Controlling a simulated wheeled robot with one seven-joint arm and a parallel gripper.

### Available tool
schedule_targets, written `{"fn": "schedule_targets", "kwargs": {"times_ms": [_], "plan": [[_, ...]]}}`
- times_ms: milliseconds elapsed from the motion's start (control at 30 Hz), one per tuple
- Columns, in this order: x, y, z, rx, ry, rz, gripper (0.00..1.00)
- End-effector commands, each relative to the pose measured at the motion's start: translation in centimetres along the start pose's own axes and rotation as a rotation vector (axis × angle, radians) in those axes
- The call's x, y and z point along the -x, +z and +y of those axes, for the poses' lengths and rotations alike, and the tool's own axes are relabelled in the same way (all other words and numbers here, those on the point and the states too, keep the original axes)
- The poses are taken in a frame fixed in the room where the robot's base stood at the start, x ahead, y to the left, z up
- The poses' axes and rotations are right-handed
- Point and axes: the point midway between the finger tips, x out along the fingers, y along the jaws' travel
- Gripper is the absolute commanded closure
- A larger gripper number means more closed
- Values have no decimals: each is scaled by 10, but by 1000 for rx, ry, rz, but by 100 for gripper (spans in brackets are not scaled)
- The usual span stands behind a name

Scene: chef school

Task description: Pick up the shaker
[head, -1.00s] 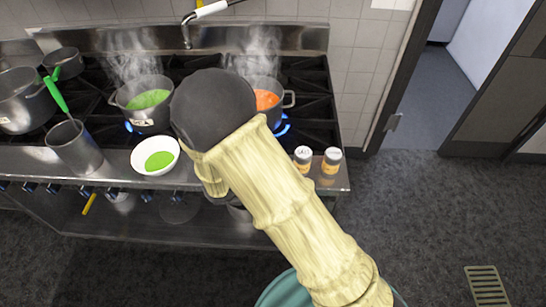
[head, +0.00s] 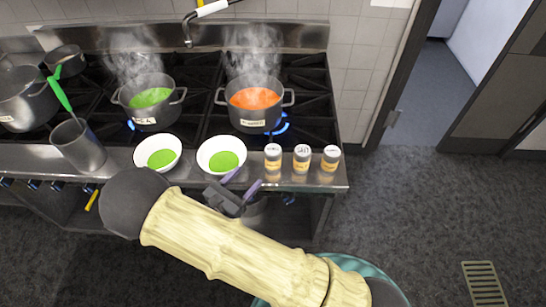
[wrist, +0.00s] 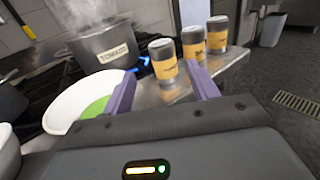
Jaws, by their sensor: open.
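Three shakers with pale tops and orange labels stand upright in a row on the steel front ledge of the stove: the left shaker (head: 272,160), the middle shaker (head: 301,160) and the right shaker (head: 330,160). In the wrist view the nearest shaker (wrist: 163,60) shows between my purple fingertips, with another shaker (wrist: 193,42) and the farthest shaker (wrist: 217,34) behind it to the right. My gripper (head: 242,182) is open and empty, in front of the ledge, left of the shakers and apart from them. The lettering on the tops is too small to read surely.
Two white bowls of green food, the left bowl (head: 140,158) and right bowl (head: 203,158), sit left of the shakers. Steaming pots of green soup (head: 150,116) and orange soup (head: 252,118) stand over flames behind. A metal container (head: 70,150) is farther left.

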Motion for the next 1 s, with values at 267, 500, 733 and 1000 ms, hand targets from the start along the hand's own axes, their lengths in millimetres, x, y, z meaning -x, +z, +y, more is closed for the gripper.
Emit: {"fn": "schedule_targets", "kwargs": {"times_ms": [267,500,733,1000], "plan": [[-51,3,-2,0,-6,-1,41],[-90,2,-1,0,-3,0,41],[-98,0,0,-1,-1,0,41],[-102,1,0,-1,-1,0,41]]}}
